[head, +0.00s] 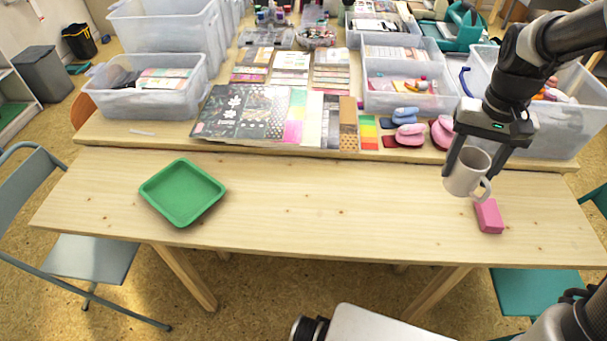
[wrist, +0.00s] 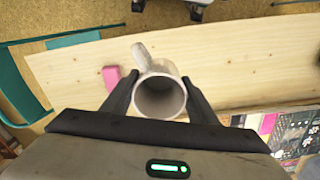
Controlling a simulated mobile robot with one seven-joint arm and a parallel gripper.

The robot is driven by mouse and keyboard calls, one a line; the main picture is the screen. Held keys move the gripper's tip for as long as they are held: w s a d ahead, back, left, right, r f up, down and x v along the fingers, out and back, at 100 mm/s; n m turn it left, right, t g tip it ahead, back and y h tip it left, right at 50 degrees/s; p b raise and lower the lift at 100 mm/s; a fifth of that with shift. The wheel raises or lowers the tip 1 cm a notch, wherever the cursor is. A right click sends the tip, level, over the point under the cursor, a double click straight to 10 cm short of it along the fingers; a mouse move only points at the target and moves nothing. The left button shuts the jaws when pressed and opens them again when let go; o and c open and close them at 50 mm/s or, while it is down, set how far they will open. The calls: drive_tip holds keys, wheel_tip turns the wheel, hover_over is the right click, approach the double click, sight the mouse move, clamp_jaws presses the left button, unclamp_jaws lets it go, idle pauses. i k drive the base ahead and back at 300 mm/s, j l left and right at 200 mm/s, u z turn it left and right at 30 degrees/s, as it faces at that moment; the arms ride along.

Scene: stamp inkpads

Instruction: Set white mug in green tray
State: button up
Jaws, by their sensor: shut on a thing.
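A white mug (head: 466,172) is between the fingers of my gripper (head: 474,172) at the right of the table in the head view. The gripper is shut on the mug, which looks upright and seems held above the table top. In the wrist view the mug (wrist: 160,94) shows its open mouth between the two fingers of my gripper (wrist: 160,98), with its handle pointing to the upper left. The green tray (head: 182,192) lies empty on the left part of the table, well apart from the gripper.
A pink block (head: 488,216) lies on the table just below and right of the mug. The wooden table (head: 330,205) is clear between mug and tray. Behind are paper sheets (head: 240,112), pink and blue stampers (head: 410,134) and clear plastic bins (head: 160,88).

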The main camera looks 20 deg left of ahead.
sight(188, 199)
drive_tip(key=j+u, duration=0.85)
drive_tip(key=j, duration=0.65)
drive_tip(key=i+j+u, duration=0.1)
drive_tip(key=j, duration=0.7)
drive_tip(key=i, duration=0.05)
